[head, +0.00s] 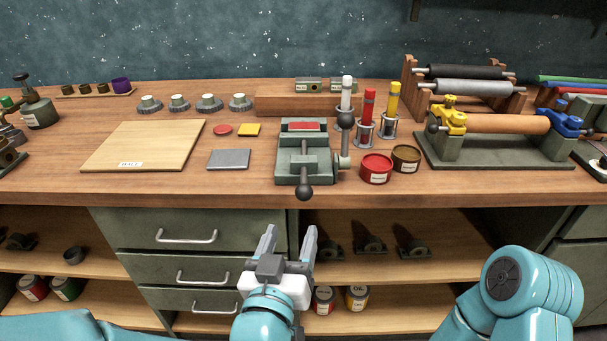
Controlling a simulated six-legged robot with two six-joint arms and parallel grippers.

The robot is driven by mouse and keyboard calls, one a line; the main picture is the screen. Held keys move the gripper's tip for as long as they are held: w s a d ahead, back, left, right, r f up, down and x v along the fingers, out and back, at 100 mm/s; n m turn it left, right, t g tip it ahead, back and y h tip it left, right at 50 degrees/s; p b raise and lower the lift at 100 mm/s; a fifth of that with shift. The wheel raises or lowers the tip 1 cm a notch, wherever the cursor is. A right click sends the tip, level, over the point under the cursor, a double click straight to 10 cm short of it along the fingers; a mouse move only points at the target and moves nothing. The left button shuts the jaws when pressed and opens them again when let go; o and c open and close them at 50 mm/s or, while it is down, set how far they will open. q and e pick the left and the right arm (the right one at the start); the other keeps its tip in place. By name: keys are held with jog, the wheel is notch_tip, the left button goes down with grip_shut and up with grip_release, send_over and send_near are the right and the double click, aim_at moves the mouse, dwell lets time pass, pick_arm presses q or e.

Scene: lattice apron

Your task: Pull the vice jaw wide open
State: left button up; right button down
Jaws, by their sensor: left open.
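The vice (290,163) stands on the wooden bench near its front edge, dark green-grey with a red patch on top at the back. A dark round knob (304,192) sits at its front end, at the bench edge. I cannot tell how far apart its jaws are. My left gripper (291,234) is below and in front of the vice, in front of the drawers and shelf. It points up towards the vice, open and empty, apart from the knob. My right arm shows at the lower right, but its gripper is not in view.
The bench (230,190) also holds a wooden board (145,145), a grey plate (229,159), a red tin (376,169), a brown tin (406,158) and a roller stand (490,150). Coloured tubes stand right of the vice. Drawers (190,236) lie below the bench edge.

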aim_at(302, 198)
pick_arm(q)
jog(key=w, duration=0.4)
jog(key=w+d, duration=0.1)
jog(key=w, duration=0.3)
jog(key=w+d, duration=0.1)
jog(key=w, duration=0.3)
jog(key=shift+w+d+f+p, duration=0.15)
jog(key=shift+w+p, duration=0.1)
jog(key=shift+p, duration=0.15)
